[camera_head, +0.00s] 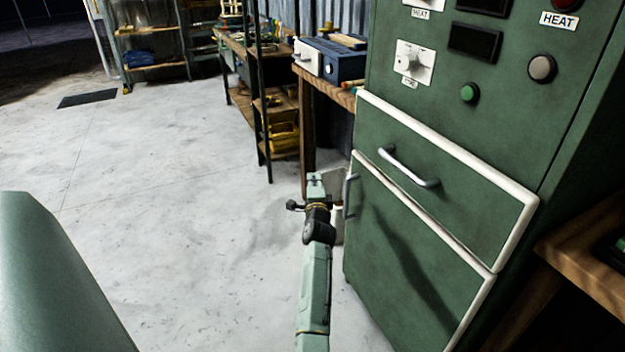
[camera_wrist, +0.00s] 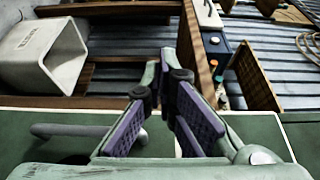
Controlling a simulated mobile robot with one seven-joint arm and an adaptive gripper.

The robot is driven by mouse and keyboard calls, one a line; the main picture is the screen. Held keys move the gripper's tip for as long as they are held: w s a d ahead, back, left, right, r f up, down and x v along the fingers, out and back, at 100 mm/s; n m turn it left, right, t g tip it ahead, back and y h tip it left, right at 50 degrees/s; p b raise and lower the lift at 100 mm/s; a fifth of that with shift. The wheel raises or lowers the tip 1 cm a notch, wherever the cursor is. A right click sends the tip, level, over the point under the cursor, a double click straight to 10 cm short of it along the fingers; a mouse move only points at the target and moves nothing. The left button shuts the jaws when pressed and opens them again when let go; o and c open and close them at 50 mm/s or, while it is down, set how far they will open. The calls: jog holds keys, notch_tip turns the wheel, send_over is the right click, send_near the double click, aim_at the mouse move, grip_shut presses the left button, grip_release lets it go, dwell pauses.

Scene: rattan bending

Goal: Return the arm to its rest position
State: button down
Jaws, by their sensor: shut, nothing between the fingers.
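My gripper (camera_wrist: 162,85) shows in the wrist view, with its two purple-padded fingers converging towards the tips. It is shut and empty. In the head view my pale green arm (camera_head: 316,280) stretches forward over the floor, just left of the green cabinet (camera_head: 440,230); the gripper's fingers are hard to make out there. The cabinet's closed drawer has a metal handle (camera_head: 408,168), and the door below it, also closed, has an upright handle (camera_head: 350,195). In the wrist view a green panel with a metal handle (camera_wrist: 75,131) lies behind the fingers.
A wooden workbench (camera_head: 325,88) with a blue box (camera_head: 340,60) stands beyond the cabinet. A shelf rack (camera_head: 283,110) stands beside it. A pale bin (camera_wrist: 42,55) shows in the wrist view. A wooden tabletop (camera_head: 590,250) is at right. Open concrete floor (camera_head: 170,180) lies left.

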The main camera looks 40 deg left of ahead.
jog(key=shift+s+a, duration=0.1)
jog(key=shift+s, duration=0.15)
